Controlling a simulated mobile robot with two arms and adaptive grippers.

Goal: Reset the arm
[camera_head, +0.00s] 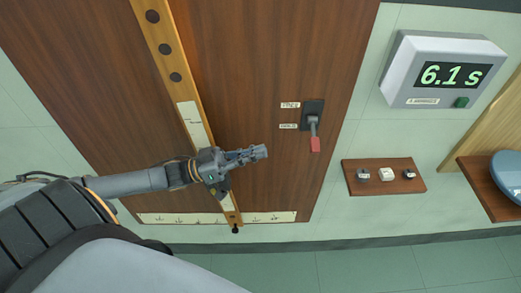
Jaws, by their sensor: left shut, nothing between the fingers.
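My left arm comes in from the left. Its gripper (260,152) is shut and empty, in front of the lower part of a dark wooden panel (265,60). A lighter wooden bar (163,40) with several dark round holes or studs slants down the panel, and my left gripper's wrist covers part of it. The bar's lower end (234,222) shows below the wrist, by a pale scale strip (270,217). To the right of the gripper, apart from it, is a lever with a red tip (315,144) pointing down from a dark plate. My right gripper is not in view.
A grey timer box (428,98) reading 6.1 s is on the wall at upper right. A small wooden board (409,186) with 3 small knobs or switches is below it. A blue dish (508,172) is at the right edge. The floor (350,270) is clear.

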